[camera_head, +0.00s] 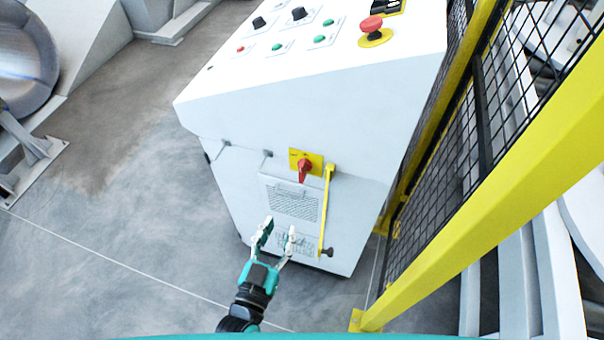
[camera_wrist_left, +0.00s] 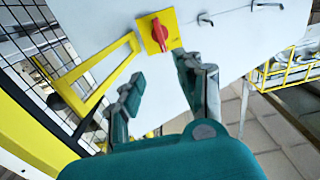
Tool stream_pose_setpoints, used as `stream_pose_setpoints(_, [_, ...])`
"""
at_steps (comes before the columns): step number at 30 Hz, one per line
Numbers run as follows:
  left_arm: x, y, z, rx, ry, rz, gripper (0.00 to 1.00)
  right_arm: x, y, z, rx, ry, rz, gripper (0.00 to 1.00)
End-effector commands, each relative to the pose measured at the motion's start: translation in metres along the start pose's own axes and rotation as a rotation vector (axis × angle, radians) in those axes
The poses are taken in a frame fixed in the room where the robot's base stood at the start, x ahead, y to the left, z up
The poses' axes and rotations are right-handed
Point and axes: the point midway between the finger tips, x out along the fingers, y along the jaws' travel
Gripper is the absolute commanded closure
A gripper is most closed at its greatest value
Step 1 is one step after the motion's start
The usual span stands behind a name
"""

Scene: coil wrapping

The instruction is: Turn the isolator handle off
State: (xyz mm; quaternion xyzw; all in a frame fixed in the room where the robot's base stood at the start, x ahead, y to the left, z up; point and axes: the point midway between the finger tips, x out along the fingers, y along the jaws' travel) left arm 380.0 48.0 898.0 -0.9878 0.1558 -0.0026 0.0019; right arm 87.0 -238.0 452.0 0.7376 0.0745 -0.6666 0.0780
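The isolator handle (camera_head: 304,170) is a red rotary handle on a yellow plate (camera_head: 316,161), on the front of the white control cabinet (camera_head: 230,165). In the left wrist view the red handle (camera_wrist_left: 159,33) sits ahead, in line with the gap between my fingers. My left gripper (camera_head: 277,228) is open and empty, in front of and lower in the picture than the handle, apart from it. It also shows open in the left wrist view (camera_wrist_left: 160,85). My right gripper is not in view.
A yellow bar (camera_head: 326,215) stands out beside the handle, on its right in the head view. A yellow-framed mesh fence (camera_head: 440,130) stands close on the right. A red mushroom button (camera_head: 371,25) is on the cabinet top. The floor to the left (camera_head: 120,220) is clear.

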Motion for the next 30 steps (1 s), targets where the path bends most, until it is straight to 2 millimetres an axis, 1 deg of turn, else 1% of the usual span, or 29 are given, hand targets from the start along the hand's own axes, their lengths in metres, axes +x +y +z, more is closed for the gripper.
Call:
stream_pose_setpoints(1, [0.01, -0.001, -0.003, 0.001, 0.003, -0.001, 0.64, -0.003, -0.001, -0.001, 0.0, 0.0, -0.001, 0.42])
stream_pose_setpoints(10, [0.076, 0.0, -0.003, 0.0, 0.001, 0.0, 0.64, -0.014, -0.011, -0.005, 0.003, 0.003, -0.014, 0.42])
stream_pose_setpoints(15, [0.112, 0.0, -0.001, 0.001, -0.001, 0.001, 0.64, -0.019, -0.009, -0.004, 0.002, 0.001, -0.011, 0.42])
stream_pose_setpoints(18, [0.13, 0.0, -0.001, 0.0, -0.001, 0.001, 0.64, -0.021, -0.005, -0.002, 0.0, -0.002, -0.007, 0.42])
stream_pose_setpoints(21, [0.144, 0.0, 0.0, 0.001, -0.001, 0.001, 0.64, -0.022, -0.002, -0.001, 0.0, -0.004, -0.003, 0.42])
stream_pose_setpoints(24, [0.153, 0.0, 0.0, 0.0, -0.002, 0.001, 0.64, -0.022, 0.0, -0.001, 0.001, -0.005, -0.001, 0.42])
stream_pose_setpoints(30, [0.16, 0.0, 0.001, 0.0, -0.003, 0.001, 0.64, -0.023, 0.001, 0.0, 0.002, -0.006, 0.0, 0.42])
